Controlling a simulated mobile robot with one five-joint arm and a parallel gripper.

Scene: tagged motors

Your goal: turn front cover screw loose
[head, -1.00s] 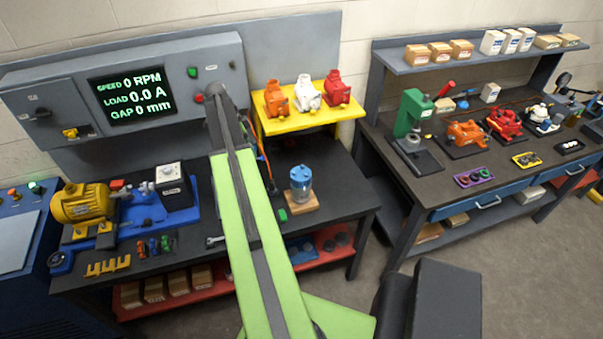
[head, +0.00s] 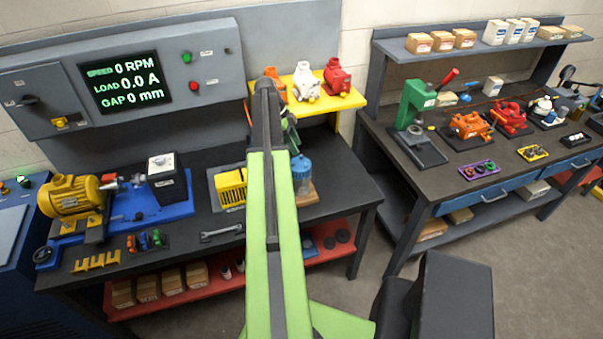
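No cover screw can be made out at this size. A blue motor (head: 302,172) stands upright on a wooden block (head: 312,194) on the left bench, partly hidden by my green arm. A yellow motor (head: 70,196) lies on a blue stand at the bench's left. Orange (head: 275,84), white (head: 306,82) and red (head: 337,78) motors stand on the yellow shelf; my arm partly covers the orange one. The end of my arm, with my gripper (head: 294,143), is just above and behind the blue motor's top, mostly hidden; its fingers are not clear.
A wrench (head: 221,232) and yellow bin (head: 230,187) lie left of my arm. A panel screen (head: 125,87) reads 0 RPM, 0.0 A, 0 mm. The right bench holds a green press (head: 413,112) and several motors.

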